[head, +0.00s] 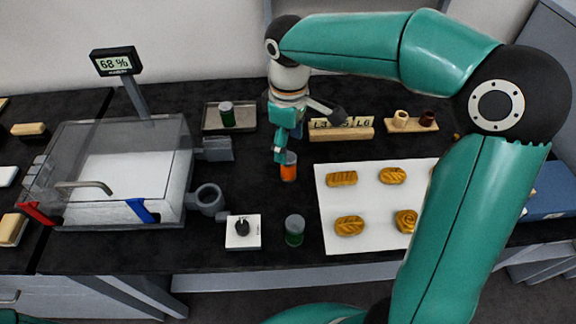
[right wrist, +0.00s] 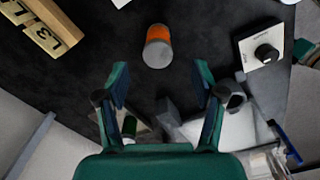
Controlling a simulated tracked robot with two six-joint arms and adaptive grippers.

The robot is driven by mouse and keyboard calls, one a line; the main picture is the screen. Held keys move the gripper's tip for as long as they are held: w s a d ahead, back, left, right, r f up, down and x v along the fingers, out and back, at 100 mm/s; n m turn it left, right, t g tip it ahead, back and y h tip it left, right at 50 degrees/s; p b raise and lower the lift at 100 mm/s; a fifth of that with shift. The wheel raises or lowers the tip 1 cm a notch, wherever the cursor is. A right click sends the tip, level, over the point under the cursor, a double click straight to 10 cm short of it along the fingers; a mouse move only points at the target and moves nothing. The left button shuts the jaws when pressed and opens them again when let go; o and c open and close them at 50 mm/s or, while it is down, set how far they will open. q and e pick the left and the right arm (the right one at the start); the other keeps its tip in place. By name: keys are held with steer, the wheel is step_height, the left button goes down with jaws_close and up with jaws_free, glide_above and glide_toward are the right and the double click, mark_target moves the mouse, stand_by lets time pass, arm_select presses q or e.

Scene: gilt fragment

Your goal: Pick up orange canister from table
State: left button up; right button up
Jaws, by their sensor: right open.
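The orange canister (head: 289,171), with a grey top, stands upright on the black table (head: 262,182) near its middle. In the right wrist view the canister (right wrist: 158,48) lies beyond the fingertips, roughly centred between their lines and not between the fingers. My right gripper (head: 281,148) is above and beside the canister in the head view, partly overlapping its top. In the right wrist view the right gripper (right wrist: 160,85) is open and empty. My left gripper is not in view.
A green canister (head: 294,231) stands in front, another green canister (head: 227,114) on a metal tray (head: 246,125) behind. A white knob box (head: 242,232), a clear-covered machine (head: 120,170), a pastry board (head: 335,204) and a letter-tile rack (head: 342,135) surround the spot.

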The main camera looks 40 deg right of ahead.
mark_target(288, 167)
step_height(288, 167, down, 2)
step_height(288, 167, down, 5)
steer(key=shift+w, duration=0.15)
stand_by(0.3)
steer(key=c, duration=1.2)
steer(key=shift+c, duration=0.2)
steer(key=shift+r, duration=0.15)
